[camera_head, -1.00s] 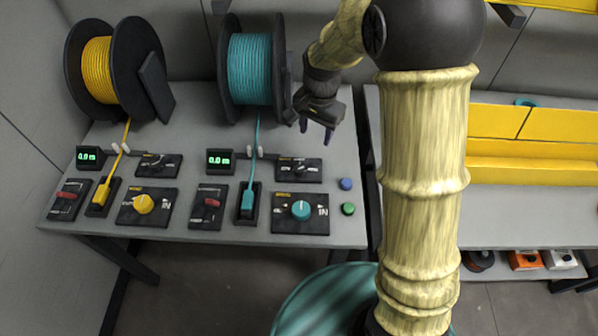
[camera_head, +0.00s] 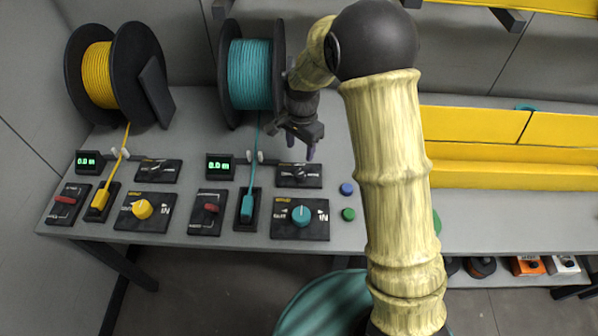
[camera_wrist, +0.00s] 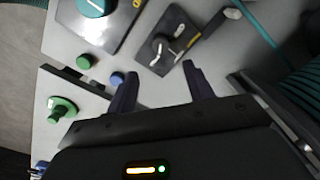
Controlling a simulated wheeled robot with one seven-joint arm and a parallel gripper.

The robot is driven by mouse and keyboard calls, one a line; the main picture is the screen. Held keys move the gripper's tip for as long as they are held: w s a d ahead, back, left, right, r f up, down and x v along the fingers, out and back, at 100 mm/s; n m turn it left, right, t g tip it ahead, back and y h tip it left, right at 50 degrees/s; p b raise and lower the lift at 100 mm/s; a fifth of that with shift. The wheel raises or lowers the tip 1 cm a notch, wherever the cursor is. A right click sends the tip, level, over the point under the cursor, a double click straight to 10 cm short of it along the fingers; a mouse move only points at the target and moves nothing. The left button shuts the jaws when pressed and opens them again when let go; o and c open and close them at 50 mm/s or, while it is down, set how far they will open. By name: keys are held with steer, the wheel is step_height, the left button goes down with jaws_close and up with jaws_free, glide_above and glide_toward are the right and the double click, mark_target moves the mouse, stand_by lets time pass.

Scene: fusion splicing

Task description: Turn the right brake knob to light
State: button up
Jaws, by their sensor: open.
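The right brake knob (camera_head: 299,174) sits on a small black panel behind the teal-knob panel on the right of the bench. It also shows in the wrist view (camera_wrist: 160,47), as a dark dial with light marks, ahead of the fingertips. The setting it points to is too small to read. My gripper (camera_head: 300,148) is open and empty, above and just behind this panel. In the wrist view its two dark fingers (camera_wrist: 160,80) are spread apart, with the knob beyond them and not between them.
A teal knob (camera_head: 301,215) on its panel is in front of the brake panel. Blue (camera_head: 347,188) and green (camera_head: 348,214) buttons lie to the right. The teal cable spool (camera_head: 250,75) stands close behind on the left. The left brake panel (camera_head: 152,171) is farther left.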

mark_target(300, 174)
step_height(300, 174, down, 12)
steer(key=shift+w+a+f+p, duration=0.1)
steer(key=shift+a+f+p, duration=0.05)
steer(key=shift+p, duration=0.25)
steer(key=shift+c, duration=0.4)
steer(key=c, duration=0.9)
steer(key=shift+n, duration=0.4)
steer(key=n, duration=1.1)
steer(key=shift+w, duration=0.1)
